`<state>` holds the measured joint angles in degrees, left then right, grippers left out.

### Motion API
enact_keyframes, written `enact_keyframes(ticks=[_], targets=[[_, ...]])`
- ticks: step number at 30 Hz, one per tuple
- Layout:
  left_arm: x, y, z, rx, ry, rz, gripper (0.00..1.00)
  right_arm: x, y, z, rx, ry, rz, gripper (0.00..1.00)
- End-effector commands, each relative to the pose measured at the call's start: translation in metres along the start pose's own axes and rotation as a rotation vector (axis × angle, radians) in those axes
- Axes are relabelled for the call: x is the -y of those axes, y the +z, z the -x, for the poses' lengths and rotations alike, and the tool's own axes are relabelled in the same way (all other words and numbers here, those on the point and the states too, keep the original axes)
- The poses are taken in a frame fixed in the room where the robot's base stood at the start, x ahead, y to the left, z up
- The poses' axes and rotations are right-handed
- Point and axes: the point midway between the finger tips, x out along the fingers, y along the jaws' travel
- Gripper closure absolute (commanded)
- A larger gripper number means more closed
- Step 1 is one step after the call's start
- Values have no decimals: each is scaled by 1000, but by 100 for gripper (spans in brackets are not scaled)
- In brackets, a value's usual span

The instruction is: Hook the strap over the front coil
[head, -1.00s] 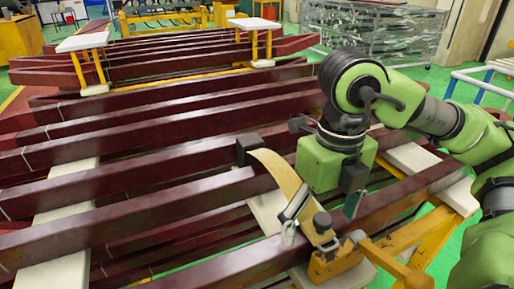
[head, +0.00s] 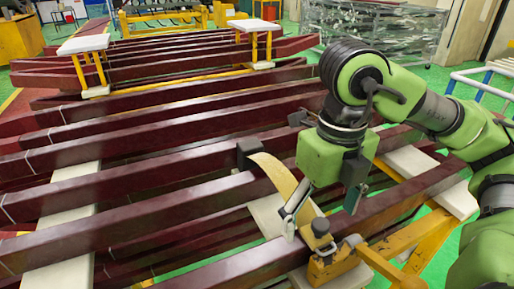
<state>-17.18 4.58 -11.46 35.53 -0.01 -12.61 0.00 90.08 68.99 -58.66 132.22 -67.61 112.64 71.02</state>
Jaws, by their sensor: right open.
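The strap (head: 274,172) is a yellowish band. Its far end carries a dark block (head: 248,153) at a dark red coil bar, and its near part runs down toward a yellow bracket with a dark knob (head: 322,226). The front coil (head: 226,268) is the long dark red bar nearest me, running from lower left to upper right. My right gripper (head: 322,208) points down over the front coil beside the strap. Its fingers are apart; one finger is close to the strap, and I cannot tell whether they touch. My left gripper does not show.
Several more dark red coil bars (head: 150,133) lie parallel behind, on white supports (head: 62,258). A yellow frame (head: 420,240) stands at the lower right. White-topped stands (head: 83,44) rise at the back left. Green floor shows between the bars.

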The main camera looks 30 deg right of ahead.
Motion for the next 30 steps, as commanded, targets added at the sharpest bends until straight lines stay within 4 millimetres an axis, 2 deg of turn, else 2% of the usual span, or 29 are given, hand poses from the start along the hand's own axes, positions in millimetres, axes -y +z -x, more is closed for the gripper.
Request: enact_keyframes(ticks=[1, 15, 30], targets=[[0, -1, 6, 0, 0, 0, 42, 0, 0, 8, 0, 1, 0, 17], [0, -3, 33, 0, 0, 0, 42, 0, 0, 43, 0, 1, -1, 17], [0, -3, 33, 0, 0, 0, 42, 0, 0, 44, 0, 0, -1, 17]])
